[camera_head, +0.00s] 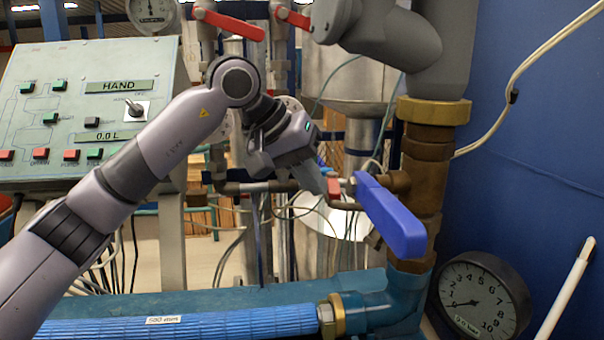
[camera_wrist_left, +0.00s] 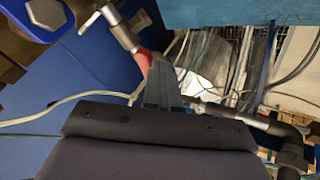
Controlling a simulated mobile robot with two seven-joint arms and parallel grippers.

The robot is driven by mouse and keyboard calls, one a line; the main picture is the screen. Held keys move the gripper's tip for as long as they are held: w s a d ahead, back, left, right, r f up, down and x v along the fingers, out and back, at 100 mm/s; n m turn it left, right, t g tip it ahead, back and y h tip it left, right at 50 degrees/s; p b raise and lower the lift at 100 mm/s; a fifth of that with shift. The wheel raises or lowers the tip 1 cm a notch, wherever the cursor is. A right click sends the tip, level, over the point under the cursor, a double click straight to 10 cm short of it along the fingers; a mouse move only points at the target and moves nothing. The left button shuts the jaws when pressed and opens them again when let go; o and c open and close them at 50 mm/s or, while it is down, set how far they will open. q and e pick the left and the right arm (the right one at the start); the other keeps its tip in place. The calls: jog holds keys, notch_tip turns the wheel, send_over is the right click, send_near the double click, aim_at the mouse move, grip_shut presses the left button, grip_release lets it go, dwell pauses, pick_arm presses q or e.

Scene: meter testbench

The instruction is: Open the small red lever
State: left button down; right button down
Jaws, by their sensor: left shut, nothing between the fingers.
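The small red lever (camera_head: 334,189) sits on a thin pipe, just left of the large blue valve handle (camera_head: 392,217) in the head view. It also shows in the left wrist view (camera_wrist_left: 144,63), directly beside my fingertips. My left gripper (camera_head: 318,183) is shut with nothing between its fingers. Its fingertips are close to the left side of the red lever; I cannot tell whether they touch it. In the left wrist view the closed fingers (camera_wrist_left: 163,85) point toward the lever, overlapping it slightly. My right gripper is not in view.
A control panel (camera_head: 70,115) stands at left. Two larger red levers, one at upper left (camera_head: 235,25) and one beside it (camera_head: 294,18), sit above. A thick brass pipe (camera_head: 426,180) and a pressure gauge (camera_head: 482,298) are at right. A blue pipe (camera_head: 190,323) crosses the front.

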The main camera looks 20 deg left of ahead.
pick_arm(q)
jog(key=shift+d, duration=0.75)
jog(key=v, duration=0.7)
jog(key=shift+s, duration=0.15)
